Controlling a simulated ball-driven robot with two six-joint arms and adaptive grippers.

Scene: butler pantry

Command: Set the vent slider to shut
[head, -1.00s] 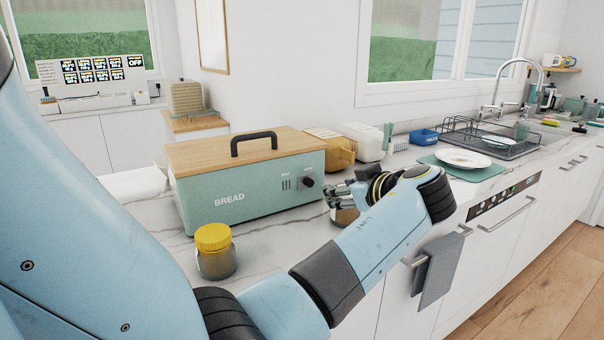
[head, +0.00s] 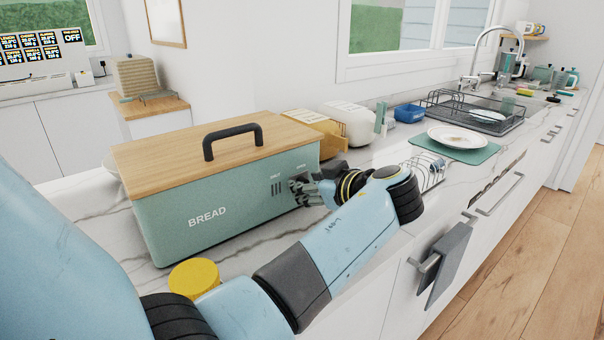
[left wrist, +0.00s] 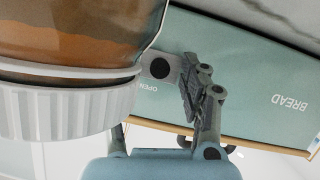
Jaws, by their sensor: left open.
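The green bread bin (head: 225,205) with a wooden lid stands on the counter. The vent slider, a dark knob on a grey plate, is on its front at the right, beside vent slots (head: 277,190). In the left wrist view the knob (left wrist: 160,68) is next to the OPEN label. In the head view my gripper partly hides it. My left gripper (head: 304,189) is open, with its fingers close to the slider; contact cannot be told. In the left wrist view one finger (left wrist: 205,100) shows just beside the knob, and the other is mostly hidden behind a jar. My right gripper is out of view.
A jar with brown contents and a ribbed white lid (left wrist: 55,108) is very close to the left wrist camera. A yellow-lidded jar (head: 195,277) stands before the bin.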

